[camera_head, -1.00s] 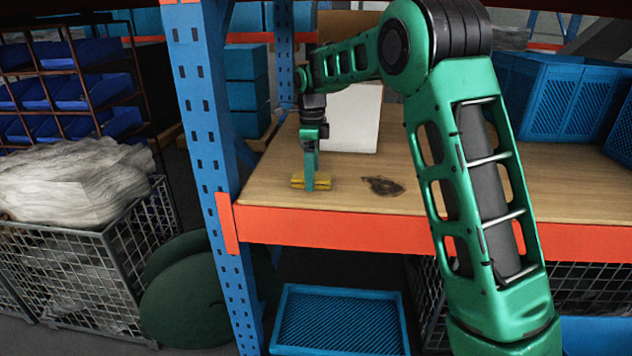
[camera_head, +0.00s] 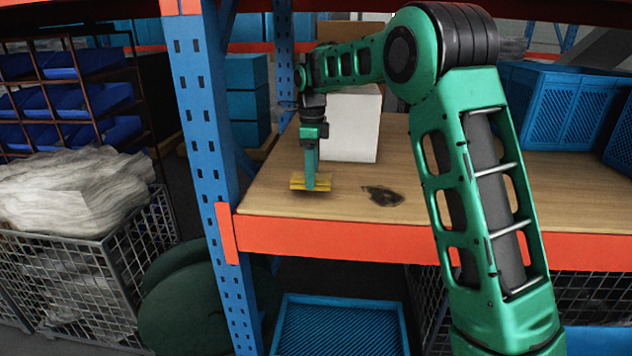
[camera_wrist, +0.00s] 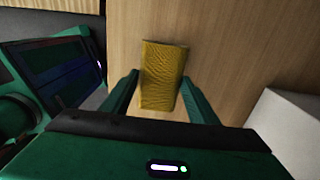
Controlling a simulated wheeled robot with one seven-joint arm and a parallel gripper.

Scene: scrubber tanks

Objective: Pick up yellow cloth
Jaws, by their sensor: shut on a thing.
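The yellow cloth (camera_head: 299,182) is a small flat yellow block near the left front of the wooden shelf (camera_head: 330,205). My gripper (camera_head: 310,184) points straight down and is shut on it. In the head view a dark patch lies under the cloth, and it seems to be slightly off the wood. In the wrist view the cloth (camera_wrist: 162,75) sits between my two green fingers, with its far end sticking out past them. Its near end is at the edge of my gripper body.
A white box (camera_head: 350,125) stands just behind my gripper. A dark stain (camera_head: 383,196) marks the wood to the right. A blue rack post (camera_head: 205,130) stands close on the left. Blue crates (camera_head: 555,105) stand at the right. An orange beam (camera_head: 380,242) edges the shelf.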

